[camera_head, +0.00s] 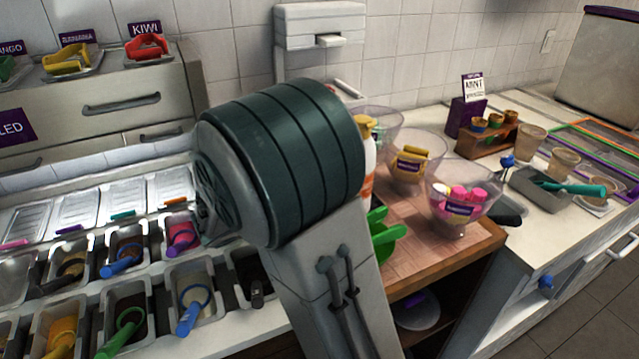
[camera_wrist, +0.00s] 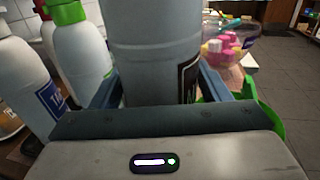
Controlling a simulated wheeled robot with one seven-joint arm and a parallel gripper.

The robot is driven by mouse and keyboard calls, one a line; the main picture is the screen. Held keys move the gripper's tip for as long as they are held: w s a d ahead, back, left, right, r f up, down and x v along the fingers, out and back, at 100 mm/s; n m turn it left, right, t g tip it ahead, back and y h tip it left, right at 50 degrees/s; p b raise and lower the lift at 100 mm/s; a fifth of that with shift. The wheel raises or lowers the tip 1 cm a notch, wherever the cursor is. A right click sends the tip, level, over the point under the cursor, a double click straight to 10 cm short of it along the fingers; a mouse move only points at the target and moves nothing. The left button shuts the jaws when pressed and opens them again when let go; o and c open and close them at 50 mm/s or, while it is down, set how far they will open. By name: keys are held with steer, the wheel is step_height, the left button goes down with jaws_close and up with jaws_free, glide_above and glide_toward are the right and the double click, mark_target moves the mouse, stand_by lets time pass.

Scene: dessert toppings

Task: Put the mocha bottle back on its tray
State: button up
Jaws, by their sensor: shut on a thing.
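My gripper (camera_wrist: 158,90) is shut on a large pale grey-white bottle (camera_wrist: 155,55) in the wrist view, with one blue finger on each side. The bottle looks upright; its top is out of frame. Only the edge of a dark label shows, so I cannot read whether it says mocha. In the head view my arm hides the gripper and held bottle. A white bottle with a yellow cap and orange label (camera_head: 368,150) partly shows behind my arm; I cannot tell whether it is the held one. I cannot make out the bottle's tray.
A green-capped bottle (camera_wrist: 80,55) and a blue-labelled bottle (camera_wrist: 28,85) stand close on the left. A green object (camera_head: 386,236) lies right of my arm. Clear bowls of yellow (camera_head: 412,160) and pink (camera_head: 466,200) items stand on the wooden counter. Topping bins fill the left.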

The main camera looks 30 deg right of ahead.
steer(key=w, duration=0.1)
steer(key=w+f, duration=0.2)
steer(key=shift+w+d, duration=0.2)
steer(key=shift+w, duration=0.2)
steer(key=shift+f, duration=2)
steer(key=shift+f, duration=0.15)
steer(key=o, duration=1)
steer(key=shift+c, duration=0.2)
steer(key=shift+s+a, duration=0.1)
steer(key=shift+a, duration=0.15)
steer(key=s+a, duration=0.2)
steer(key=a, duration=0.9)
steer(key=shift+a+b, duration=0.2)
steer(key=shift+b, duration=0.25)
steer(key=shift+s, duration=0.1)
